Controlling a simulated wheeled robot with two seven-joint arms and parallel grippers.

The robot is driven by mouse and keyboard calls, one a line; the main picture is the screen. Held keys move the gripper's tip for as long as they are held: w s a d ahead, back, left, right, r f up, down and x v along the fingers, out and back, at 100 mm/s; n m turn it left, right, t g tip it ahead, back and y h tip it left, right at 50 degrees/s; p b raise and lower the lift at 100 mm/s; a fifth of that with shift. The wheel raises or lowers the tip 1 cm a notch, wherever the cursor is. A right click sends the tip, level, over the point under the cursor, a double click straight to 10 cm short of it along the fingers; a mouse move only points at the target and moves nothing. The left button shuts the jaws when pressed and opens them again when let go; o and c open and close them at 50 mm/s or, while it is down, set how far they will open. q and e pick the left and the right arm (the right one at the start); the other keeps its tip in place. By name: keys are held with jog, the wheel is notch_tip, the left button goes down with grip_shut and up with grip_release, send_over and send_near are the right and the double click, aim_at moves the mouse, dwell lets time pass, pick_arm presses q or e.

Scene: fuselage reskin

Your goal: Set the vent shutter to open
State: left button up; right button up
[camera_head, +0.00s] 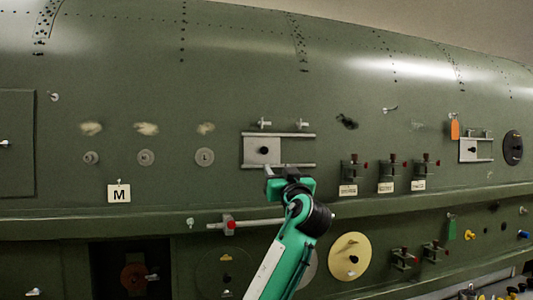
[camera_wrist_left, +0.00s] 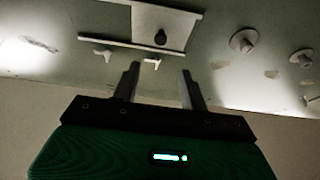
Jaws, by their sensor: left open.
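A vent shutter shows in the head view as a pale square plate (camera_head: 257,151) with a black knob (camera_head: 262,151), between two horizontal rails. The plate sits at the rails' left end; the area right of it is bare green. A similar plate (camera_head: 469,150) with rails is farther right. My left gripper (camera_head: 290,177) is in front of the lower rail, below and right of the knob; its fingertips are hard to make out there. In the left wrist view the left gripper (camera_wrist_left: 158,82) is open and empty, with the plate (camera_wrist_left: 178,22) and knob (camera_wrist_left: 160,38) beyond the fingers, apart from them.
Two small pegs (camera_head: 264,124) stick out above the upper rail. Red-tipped clamps (camera_head: 386,168) with labels stand to the right. Round knobs (camera_head: 146,158) line the left. A ledge (camera_head: 400,203) runs below, with a red-collared rod (camera_head: 229,224) near my arm.

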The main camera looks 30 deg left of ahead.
aim_at(265, 151)
pick_arm(q)
jog(key=p+x, duration=0.5)
jog(key=x, duration=0.6)
jog(key=shift+p, duration=0.4)
jog(key=shift+p+x, duration=0.3)
jog(key=shift+x, duration=0.45)
jog(key=shift+a+f, duration=0.1)
jog(key=shift+f, duration=0.05)
grip_shut()
jog(key=shift+w, duration=0.1)
